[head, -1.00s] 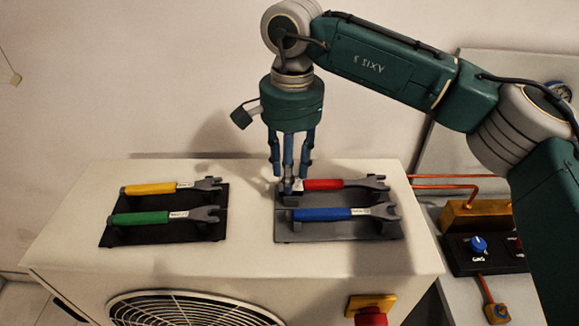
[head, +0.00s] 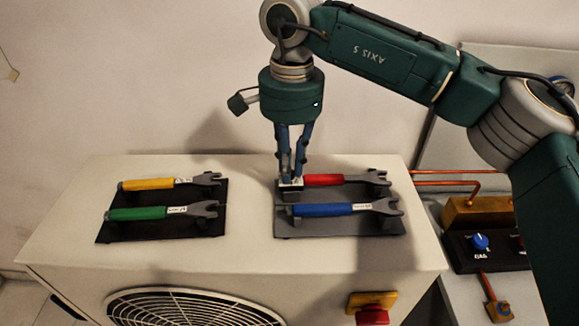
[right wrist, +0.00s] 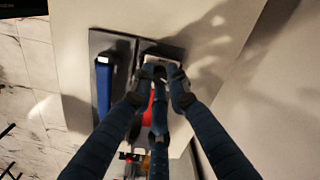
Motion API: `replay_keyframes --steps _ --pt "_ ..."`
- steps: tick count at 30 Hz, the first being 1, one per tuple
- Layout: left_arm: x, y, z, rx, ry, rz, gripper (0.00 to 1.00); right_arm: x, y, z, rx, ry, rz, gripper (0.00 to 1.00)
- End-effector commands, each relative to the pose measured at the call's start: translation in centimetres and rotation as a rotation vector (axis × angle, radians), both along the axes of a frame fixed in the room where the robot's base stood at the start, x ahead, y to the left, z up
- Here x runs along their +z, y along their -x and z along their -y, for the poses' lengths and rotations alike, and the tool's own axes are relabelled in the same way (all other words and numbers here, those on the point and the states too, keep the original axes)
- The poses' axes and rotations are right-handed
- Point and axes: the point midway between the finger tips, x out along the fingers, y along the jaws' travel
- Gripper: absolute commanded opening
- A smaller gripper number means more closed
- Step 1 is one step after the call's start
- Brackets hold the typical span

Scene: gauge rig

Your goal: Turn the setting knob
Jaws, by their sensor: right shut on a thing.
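A red-handled wrench (head: 325,180) lies on the dark right-hand stand on top of the white unit, its grey jaw to the right. My right gripper (head: 291,179) points down at the left end of its handle. Its fingers are shut on the setting knob at that end, and they mostly hide it. In the right wrist view the fingertips (right wrist: 160,75) meet around the handle end, next to a pale block (right wrist: 158,61), with the red handle partly behind them. My left gripper is not in view.
A blue-handled wrench (head: 322,210) lies just in front on the same stand. Yellow (head: 149,184) and green (head: 139,213) wrenches lie on the left stand. A red button (head: 372,316) is on the unit's front. A blue GAS knob (head: 480,241) is on the panel at right.

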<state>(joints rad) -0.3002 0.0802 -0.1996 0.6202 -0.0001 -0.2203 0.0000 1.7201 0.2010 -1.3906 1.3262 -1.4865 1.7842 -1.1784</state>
Motion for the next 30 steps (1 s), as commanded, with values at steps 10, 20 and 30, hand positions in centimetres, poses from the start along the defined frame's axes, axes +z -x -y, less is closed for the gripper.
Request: replay_keyframes --steps 10,20,30 --pt "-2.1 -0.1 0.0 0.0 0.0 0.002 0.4 -0.2 0.0 0.0 -0.321 -0.001 0.002 0.0" --pt "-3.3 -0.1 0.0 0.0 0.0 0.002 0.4 -0.1 0.0 -0.1 -0.633 0.0 0.001 0.0" --pt "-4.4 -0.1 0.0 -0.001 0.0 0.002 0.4 -0.1 0.0 -0.1 -0.957 -0.001 0.001 0.0"
